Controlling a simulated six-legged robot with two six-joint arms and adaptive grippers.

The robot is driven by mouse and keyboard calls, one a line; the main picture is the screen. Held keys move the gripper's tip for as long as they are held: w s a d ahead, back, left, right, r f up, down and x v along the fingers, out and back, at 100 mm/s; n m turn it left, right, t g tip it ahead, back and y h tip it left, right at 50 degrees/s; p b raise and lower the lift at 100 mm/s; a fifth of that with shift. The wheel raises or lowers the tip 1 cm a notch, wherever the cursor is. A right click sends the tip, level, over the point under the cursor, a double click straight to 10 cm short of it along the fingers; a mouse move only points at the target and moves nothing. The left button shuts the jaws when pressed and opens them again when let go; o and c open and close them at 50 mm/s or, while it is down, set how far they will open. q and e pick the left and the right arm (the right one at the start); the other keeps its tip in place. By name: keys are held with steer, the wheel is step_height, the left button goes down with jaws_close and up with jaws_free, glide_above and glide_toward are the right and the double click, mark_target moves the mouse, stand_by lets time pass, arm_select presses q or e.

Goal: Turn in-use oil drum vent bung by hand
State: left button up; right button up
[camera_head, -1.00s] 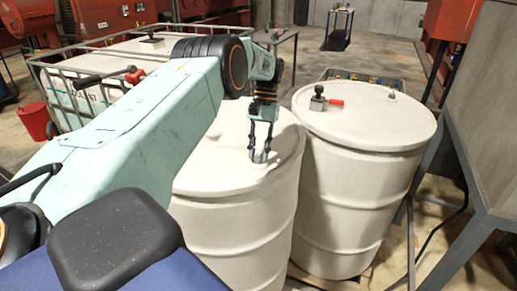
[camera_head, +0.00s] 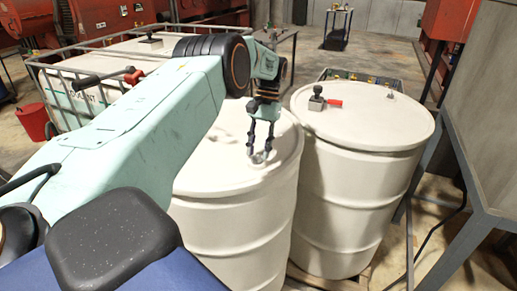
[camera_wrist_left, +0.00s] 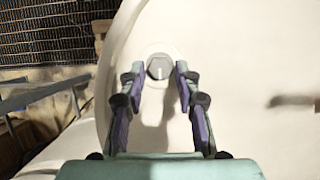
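The left white drum (camera_head: 235,215) stands upright in front of me. Its vent bung (camera_head: 259,157) is a small pale cap on the lid near the rim; in the left wrist view it is a round grey plug (camera_wrist_left: 159,67) in a pale ring. My left gripper (camera_head: 260,153) points down over it, fingers apart. In the left wrist view the fingertips (camera_wrist_left: 160,72) lie on either side of the bung, with gaps between, so nothing is gripped. The fingers' exact height above the lid is hard to tell. My right gripper is not in view.
A second white drum (camera_head: 365,180) stands close on the right, with a black-and-red valve (camera_head: 318,102) on its lid. A caged white tank (camera_head: 110,62) is behind left. A grey metal stand (camera_head: 490,130) is at right. Open floor lies beyond.

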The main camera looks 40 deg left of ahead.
mark_target(259, 155)
arm_select(q)
steer(key=shift+o, duration=1.1)
steer(key=shift+s+f, duration=0.15)
step_height(259, 155, up, 10)
steer(key=shift+d, duration=0.1)
